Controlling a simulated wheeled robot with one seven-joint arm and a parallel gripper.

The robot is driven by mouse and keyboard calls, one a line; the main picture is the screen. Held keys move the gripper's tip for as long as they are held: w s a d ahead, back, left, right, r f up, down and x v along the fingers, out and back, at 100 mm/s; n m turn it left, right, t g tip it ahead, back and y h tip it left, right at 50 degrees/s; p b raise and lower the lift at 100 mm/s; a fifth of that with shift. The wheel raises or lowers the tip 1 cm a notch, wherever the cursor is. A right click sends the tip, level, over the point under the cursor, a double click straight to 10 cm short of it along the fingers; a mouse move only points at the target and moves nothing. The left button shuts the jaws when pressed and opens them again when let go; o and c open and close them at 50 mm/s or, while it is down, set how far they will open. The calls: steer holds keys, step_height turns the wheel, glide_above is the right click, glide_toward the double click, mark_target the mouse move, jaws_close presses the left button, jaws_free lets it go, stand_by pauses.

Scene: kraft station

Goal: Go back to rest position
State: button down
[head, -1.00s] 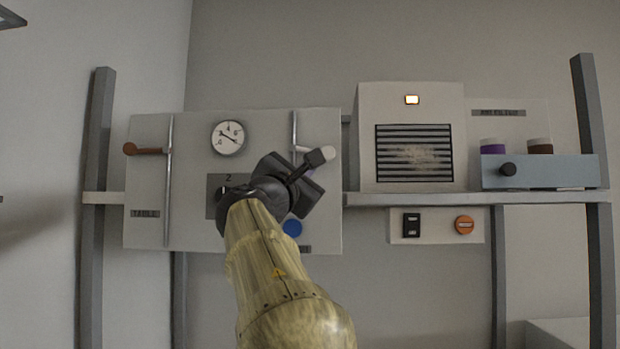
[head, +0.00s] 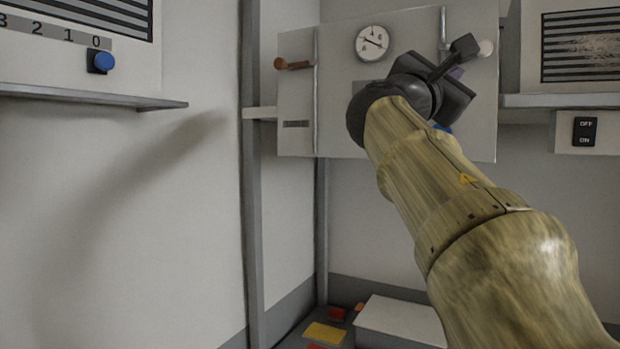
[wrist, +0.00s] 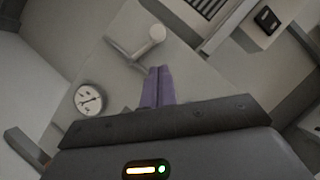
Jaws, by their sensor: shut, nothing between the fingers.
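My gripper shows in the wrist view (wrist: 157,88) as two purple fingers, pressed together with nothing between them. In the head view my arm reaches up from the lower right, and its dark wrist covers the right part of a pale wall panel (head: 340,100). The fingers are mostly hidden there behind the wrist. A lever with a whitish round knob (wrist: 157,33) appears just beyond the fingertips in the wrist view. I cannot tell whether they touch, but a gap shows in the picture.
The panel carries a round dial (head: 372,43) and a brown-handled lever (head: 293,64). A grey post (head: 252,180) stands left of it. A shelf (head: 90,96) with a blue-knobbed slider (head: 103,62) above it is at upper left. An OFF/ON switch (head: 585,131) is at right. Coloured pieces and a white box (head: 400,320) lie low down.

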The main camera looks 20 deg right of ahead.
steer(key=w+a+f+t+y, duration=0.1)
steer(key=w+f+y, duration=0.4)
steer(key=f, duration=0.5)
steer(key=w+a+f+t+y, duration=0.1)
steer(key=w+a+f+y, duration=0.15)
steer(key=w+f, duration=0.55)
steer(key=a+f+m+g+y, duration=0.1)
steer(key=a+f+y, duration=0.2)
steer(key=f, duration=0.8)
steer(key=a+f+m+g+y, duration=0.1)
steer(key=a+f+y, duration=0.2)
steer(key=f, duration=0.7)
steer(key=s+a+f+m+g+y, duration=0.2)
steer(key=s+a+f+m, duration=0.2)
steer(key=f, duration=0.5)
steer(key=s+a+f+m+g+y+p, duration=0.1)
steer(key=s+a+f+m+g+y, duration=0.1)
steer(key=s+f, duration=0.6)
steer(key=s+a+f+m+g+y, duration=0.2)
steer(key=s+a+f+m, duration=0.4)
steer(key=f, duration=0.5)
steer(key=a+y, duration=0.1)
steer(key=a, duration=0.1)
steer(key=shift+a+p, duration=0.3)
steer(key=shift+p, duration=0.05)
steer(key=shift+f, duration=0.1)
